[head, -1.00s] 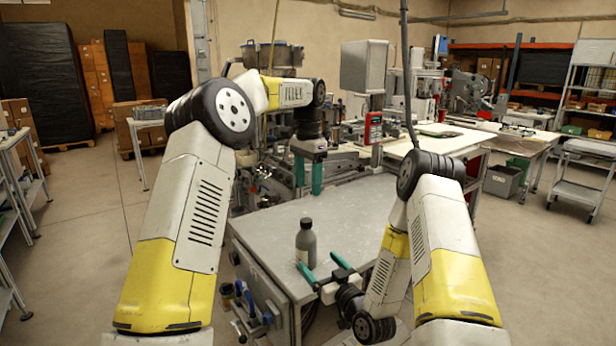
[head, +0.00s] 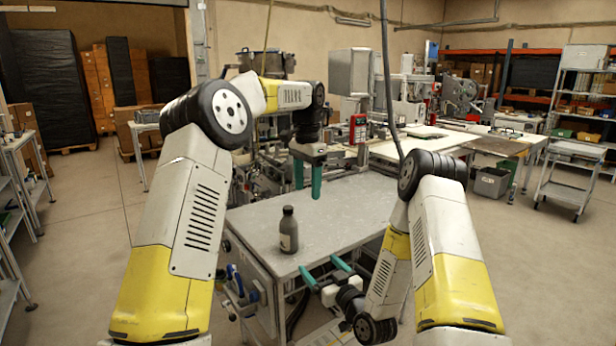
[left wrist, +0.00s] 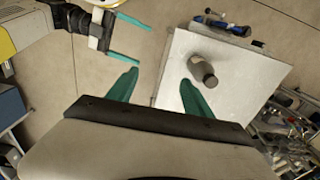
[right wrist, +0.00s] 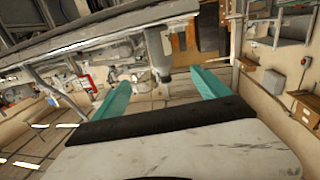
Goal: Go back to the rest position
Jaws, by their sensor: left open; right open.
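My left gripper (head: 307,188) hangs fingers-down above the far part of the grey work table (head: 340,215), open and empty. It also shows open in the left wrist view (left wrist: 157,88). My right gripper (head: 322,268) is lower, at the table's near edge, its two teal fingers apart with nothing between them. A dark grey bottle with a black cap (head: 288,232) stands upright on the table, a little beyond and left of the right fingers. In the right wrist view, which appears upside down, the bottle (right wrist: 159,52) is apart from the open fingers.
Machinery (head: 350,72) and a long white-topped bench (head: 440,140) stand behind the table. Shelving (head: 20,170) lines the left edge. Floor is open at left and right.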

